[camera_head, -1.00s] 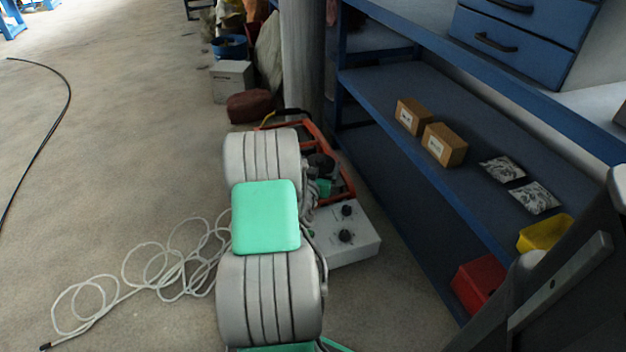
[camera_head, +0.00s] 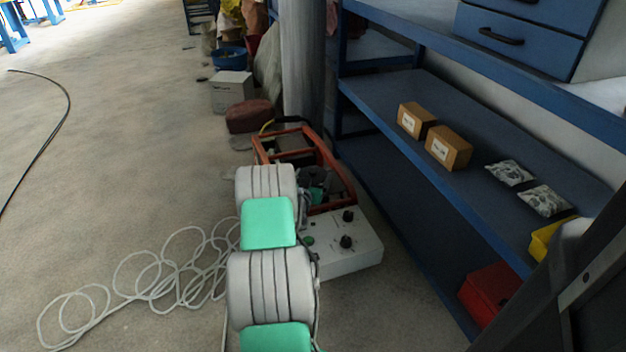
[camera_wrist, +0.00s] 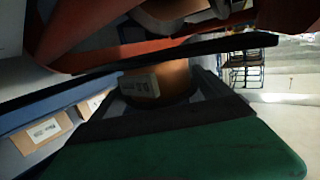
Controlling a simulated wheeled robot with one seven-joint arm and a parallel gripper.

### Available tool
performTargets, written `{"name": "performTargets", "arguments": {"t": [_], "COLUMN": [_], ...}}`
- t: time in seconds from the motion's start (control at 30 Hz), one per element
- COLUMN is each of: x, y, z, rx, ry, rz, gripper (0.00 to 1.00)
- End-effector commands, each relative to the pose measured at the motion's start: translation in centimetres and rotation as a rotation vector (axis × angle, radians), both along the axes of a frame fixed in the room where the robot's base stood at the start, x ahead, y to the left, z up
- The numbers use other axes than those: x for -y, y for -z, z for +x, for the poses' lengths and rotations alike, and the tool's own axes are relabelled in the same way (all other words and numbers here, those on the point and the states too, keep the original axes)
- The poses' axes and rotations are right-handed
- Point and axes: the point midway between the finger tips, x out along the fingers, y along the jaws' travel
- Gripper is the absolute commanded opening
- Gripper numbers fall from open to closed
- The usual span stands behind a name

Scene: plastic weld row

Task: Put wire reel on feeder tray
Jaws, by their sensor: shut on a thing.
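In the wrist view my gripper (camera_wrist: 166,86) is shut on a brown, round-sided thing with a pale label, which I take to be the wire reel (camera_wrist: 176,74). Dark parts above and below cover much of it. An orange-red frame (camera_wrist: 95,52) is close above it in that view. In the head view an orange frame (camera_head: 334,165) stands on the floor by a grey box with knobs (camera_head: 350,258). I cannot tell which part is the feeder tray. My grey and green arm hides part of this, and my gripper is not clear there.
A blue shelf (camera_head: 455,175) along the right holds two cardboard boxes (camera_head: 447,148) and silvery packets (camera_head: 530,187). A red bin (camera_head: 485,290) is low on the right. A loose pale cable (camera_head: 150,270) lies on the floor at left. The floor beyond is mostly clear.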

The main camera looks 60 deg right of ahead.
Motion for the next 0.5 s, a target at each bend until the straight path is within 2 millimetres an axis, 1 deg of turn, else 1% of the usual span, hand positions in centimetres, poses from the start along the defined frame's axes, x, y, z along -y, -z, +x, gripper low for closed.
{"name": "performTargets", "arguments": {"t": [0.03, 0.2, 0.23, 0.33, 0.5], "x": [0.15, 0.15, -0.02, -0.02, -0.01], "y": [-0.57, -0.24, 0.13, 0.08, 0.06], "z": [0.09, 0.08, -0.02, -0.02, -0.03], "rx": [0.003, 0.003, 0.0, 0.0, 0.0], "ry": [-0.001, -0.001, 0.0, 0.0, 0.0], "rz": [-0.009, -0.009, 0.0, 0.0, 0.0], "gripper": [0.16, 0.16, 0.91, 0.99, 1.0]}}
